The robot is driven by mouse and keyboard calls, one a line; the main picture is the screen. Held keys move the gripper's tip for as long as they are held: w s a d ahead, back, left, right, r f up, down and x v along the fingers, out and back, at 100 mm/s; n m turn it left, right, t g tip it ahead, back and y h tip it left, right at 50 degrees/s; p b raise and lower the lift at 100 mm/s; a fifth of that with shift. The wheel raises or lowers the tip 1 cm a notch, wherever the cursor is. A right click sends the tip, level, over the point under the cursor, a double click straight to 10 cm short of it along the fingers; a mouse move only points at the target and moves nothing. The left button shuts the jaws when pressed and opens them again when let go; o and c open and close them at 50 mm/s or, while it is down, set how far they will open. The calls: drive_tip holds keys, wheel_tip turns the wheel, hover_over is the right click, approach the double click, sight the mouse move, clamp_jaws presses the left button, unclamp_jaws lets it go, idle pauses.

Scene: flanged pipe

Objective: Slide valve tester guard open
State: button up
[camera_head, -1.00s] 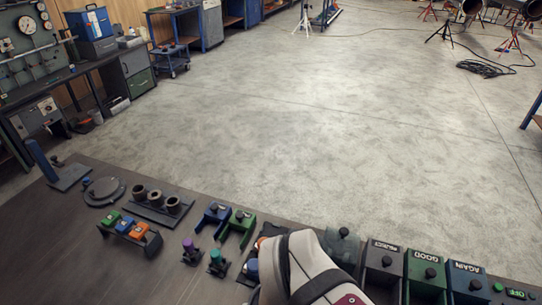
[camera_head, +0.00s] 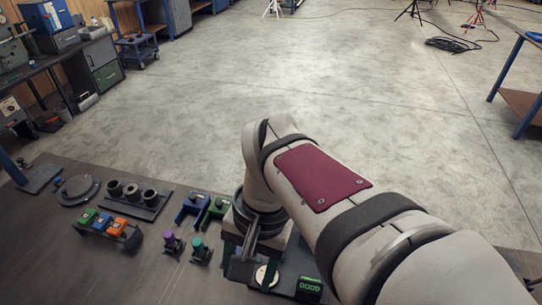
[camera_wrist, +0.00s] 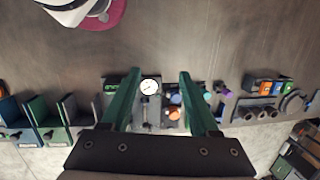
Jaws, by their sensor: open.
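My gripper (camera_wrist: 160,76) is open, its two green fingers spread apart and pointing at the valve tester in the wrist view. The tester (camera_wrist: 108,86) shows between and beside the fingers, with a round white gauge (camera_wrist: 149,87), a dark upright part (camera_wrist: 145,112) and an orange knob (camera_wrist: 174,114). In the head view the gauge (camera_head: 265,275) and a green-lit display (camera_head: 310,288) show below my wrist, and my arm hides much of the tester. I cannot clearly make out the guard or whether the fingers touch anything.
Left of the tester in the head view stand purple (camera_head: 172,243) and teal (camera_head: 199,250) knobbed pieces, blue (camera_head: 192,207) and green (camera_head: 216,210) brackets, a rack of coloured blocks (camera_head: 104,222) and a holder with cups (camera_head: 133,199).

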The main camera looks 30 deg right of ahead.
drive_tip(key=w+d+r+m+y, duration=0.1)
drive_tip(key=w+d+m, duration=0.35)
drive_tip(key=d, duration=0.35)
drive_tip(key=w+d+r+m, duration=0.1)
drive_tip(key=w+d+m, duration=0.3)
drive_tip(key=w+d, duration=0.3)
drive_tip(key=s+d+f+m+t, duration=0.1)
drive_tip(key=d+m, duration=0.2)
drive_tip(key=d, duration=0.6)
drive_tip(key=s+d+f+m+t, duration=0.1)
drive_tip(key=d+f+m, duration=0.15)
drive_tip(key=d, duration=0.55)
drive_tip(key=shift+t+y, duration=0.3)
drive_tip(key=x, duration=0.9)
drive_tip(key=d+x, duration=0.1)
drive_tip(key=x, duration=0.3)
drive_tip(key=shift+a+f, duration=0.15)
drive_tip(key=shift+f, duration=0.45)
drive_tip(key=shift+w+a+f, duration=0.1)
drive_tip(key=shift+a+f, duration=0.05)
drive_tip(key=shift+f, duration=0.3)
clamp_jaws()
